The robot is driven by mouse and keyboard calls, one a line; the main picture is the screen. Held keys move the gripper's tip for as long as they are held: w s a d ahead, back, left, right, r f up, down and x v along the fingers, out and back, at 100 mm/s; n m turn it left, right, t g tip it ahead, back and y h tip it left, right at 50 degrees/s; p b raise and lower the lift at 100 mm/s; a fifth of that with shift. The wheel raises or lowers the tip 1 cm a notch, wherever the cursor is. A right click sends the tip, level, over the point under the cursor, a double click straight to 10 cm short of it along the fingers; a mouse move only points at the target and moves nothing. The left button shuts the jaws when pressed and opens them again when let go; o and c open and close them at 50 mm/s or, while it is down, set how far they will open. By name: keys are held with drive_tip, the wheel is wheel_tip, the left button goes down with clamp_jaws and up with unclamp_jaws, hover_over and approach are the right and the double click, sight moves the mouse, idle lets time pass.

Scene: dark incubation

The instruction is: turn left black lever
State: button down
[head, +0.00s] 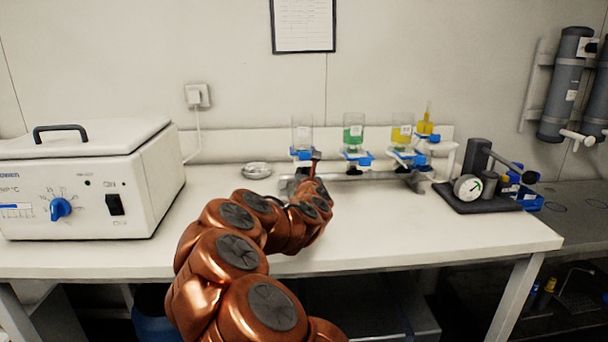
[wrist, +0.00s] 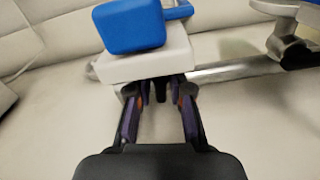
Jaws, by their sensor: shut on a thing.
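The left black lever (wrist: 160,88) shows as a small dark piece below the white block of the left station in the wrist view. My gripper (wrist: 158,98) has a finger on each side of it and is shut on it. The left station carries a blue clamp (wrist: 134,26) on top. In the head view my copper arm reaches to the left end of the filter manifold (head: 360,177), and its wrist hides the left lever and the fingertips. A clear funnel (head: 302,134) stands upright above the left station.
Funnels with green (head: 354,134) and yellow (head: 401,136) contents stand to the right on the manifold. A pump with a gauge (head: 467,188) sits further right. A white water bath (head: 85,185) fills the left. A small metal dish (head: 257,170) lies behind my arm. The front right bench is clear.

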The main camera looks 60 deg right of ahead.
drive_tip(key=m, duration=0.3)
drive_tip(key=shift+s+d+f+m, duration=0.1)
drive_tip(key=shift+s+d+m, duration=0.1)
drive_tip(key=shift+m, duration=0.1)
drive_tip(key=m, duration=0.4)
drive_tip(key=shift+s+d+f+m+b, duration=0.15)
drive_tip(key=shift+f+m+b, duration=0.05)
drive_tip(key=shift+m+b, duration=0.15)
drive_tip(key=m, duration=0.4)
drive_tip(key=shift+s+f, duration=0.1)
drive_tip(key=shift+f, duration=0.15)
drive_tip(key=shift+f+m, duration=0.1)
drive_tip(key=shift+m, duration=1.95)
drive_tip(key=c, duration=1.2)
unclamp_jaws()
drive_tip(key=shift+v, duration=3.7)
